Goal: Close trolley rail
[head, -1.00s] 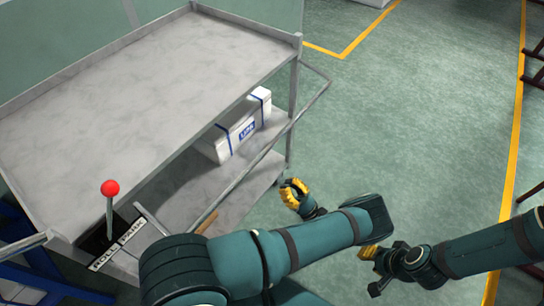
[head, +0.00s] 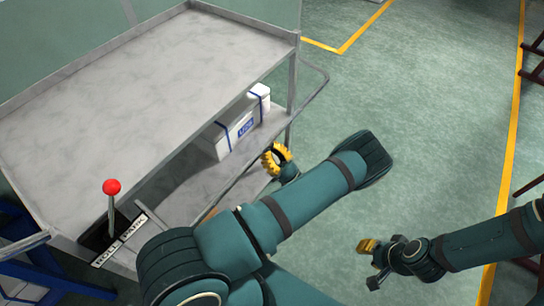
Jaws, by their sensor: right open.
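The grey trolley rail (head: 310,101) is a thin bar along the trolley's (head: 150,90) right side, standing out from the shelf edge at its far end. My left gripper (head: 276,157), with yellow fingers, is at the middle of the rail, touching it or very close. Whether its fingers are open or shut is not clear at this angle. My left forearm hides the rail's near end. My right gripper (head: 368,262) is open and empty above the floor, well right of the trolley.
A white box with blue straps (head: 238,130) stands on the lower shelf behind the rail. A red-knobbed lever (head: 112,190) rises at the trolley's near end beside a label (head: 118,240). The green floor (head: 420,120) to the right is clear.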

